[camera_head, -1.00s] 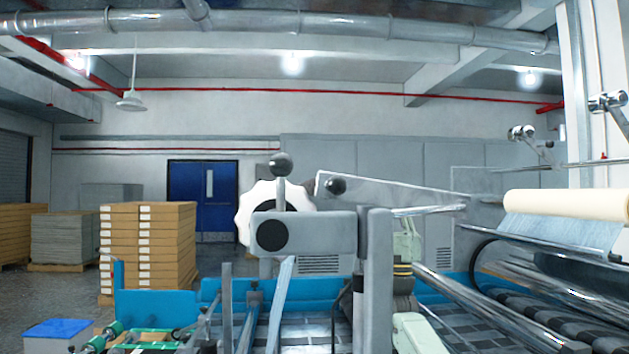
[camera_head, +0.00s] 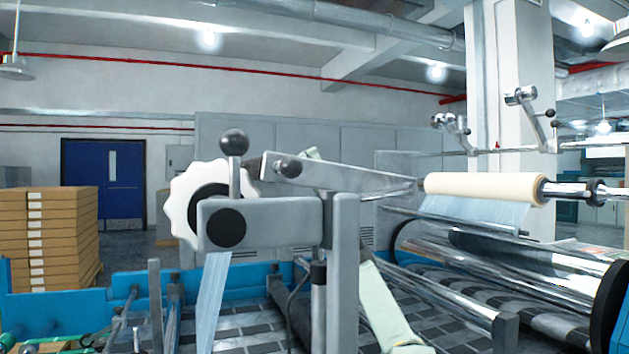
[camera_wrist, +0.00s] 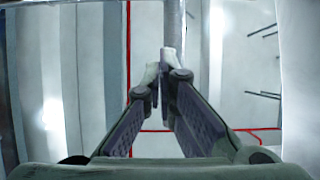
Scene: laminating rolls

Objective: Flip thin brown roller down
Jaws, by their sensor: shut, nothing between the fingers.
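A cream to pale tan roller (camera_head: 480,187) lies level on a shiny shaft at the right of the head view. Clear film hangs beneath it. I see no clearly brown thin roller, so I cannot tell whether this is the one named. My gripper (camera_wrist: 162,72) shows in the wrist view with its fingers together and nothing between them. Walls, a grey bar and red pipes lie beyond the fingertips. No roller shows in the wrist view. In the head view, pale green parts behind the grey frame look like my arm, and the gripper's fingertips are not clear.
A grey frame (camera_head: 268,222) with a white scalloped wheel (camera_head: 180,205) and a black-knobbed lever (camera_head: 234,155) stands in front. Chrome rollers (camera_head: 540,260) lie below the cream roller. Upright levers (camera_head: 538,118) stand behind it.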

